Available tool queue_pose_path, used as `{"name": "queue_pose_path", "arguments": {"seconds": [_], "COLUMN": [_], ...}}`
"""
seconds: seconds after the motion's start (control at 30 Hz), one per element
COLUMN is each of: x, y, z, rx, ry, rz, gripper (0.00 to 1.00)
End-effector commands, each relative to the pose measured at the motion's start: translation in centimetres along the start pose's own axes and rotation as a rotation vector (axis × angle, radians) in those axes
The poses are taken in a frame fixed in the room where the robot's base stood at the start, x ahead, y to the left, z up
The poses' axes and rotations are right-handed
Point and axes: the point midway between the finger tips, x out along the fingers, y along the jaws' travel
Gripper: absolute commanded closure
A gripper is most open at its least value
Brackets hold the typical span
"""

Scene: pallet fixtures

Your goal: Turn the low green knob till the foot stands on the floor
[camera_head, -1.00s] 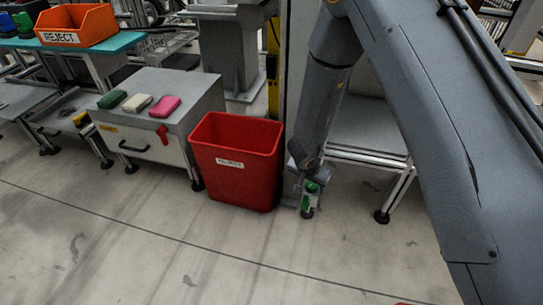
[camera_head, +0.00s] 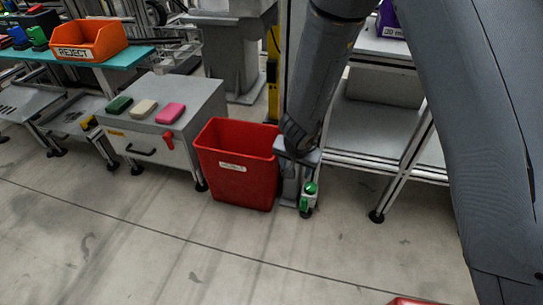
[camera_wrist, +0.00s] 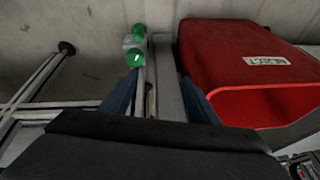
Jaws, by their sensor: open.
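A green round knob (camera_head: 310,188) shows low beside the red bin in the head view, with a second green part (camera_head: 304,203) just below it on a pale bracket. A dark foot (camera_head: 306,214) is under them, near the floor; whether it touches is too small to tell. In the wrist view a larger green knob (camera_wrist: 135,58) with a white mark and a second green piece (camera_wrist: 139,31) stand beside a grey post. My gripper (camera_wrist: 158,85) is open, its dark blue fingers apart. The larger knob lies just beyond the left fingertip, not between the fingers. Nothing is held.
The red bin (camera_head: 235,183) stands close beside the knob and near my right finger in the wrist view. A metal rack (camera_head: 370,140) stands right of the knob. A grey cabinet (camera_head: 195,100) with coloured blocks stands left.

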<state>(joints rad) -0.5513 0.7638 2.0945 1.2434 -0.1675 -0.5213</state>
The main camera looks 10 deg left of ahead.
Motion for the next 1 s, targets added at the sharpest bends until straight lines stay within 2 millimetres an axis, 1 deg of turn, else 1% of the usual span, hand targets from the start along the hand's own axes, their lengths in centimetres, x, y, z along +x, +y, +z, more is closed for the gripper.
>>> {"name": "queue_pose_path", "arguments": {"seconds": [0.03,0.2,0.5,0.8,1.0], "x": [-0.9,-3.6,-8.4,-13.1,-15.2], "y": [-0.5,-1.9,-3.8,-4.7,-4.8], "z": [0.1,0.7,2.4,4.4,5.4], "rx": [-0.013,-0.059,-0.146,-0.236,-0.279], "ry": [-0.004,-0.027,-0.075,-0.125,-0.150], "rz": [-0.015,-0.066,-0.142,-0.197,-0.215], "gripper": [0.45,0.45,0.45,0.45,0.45]}}
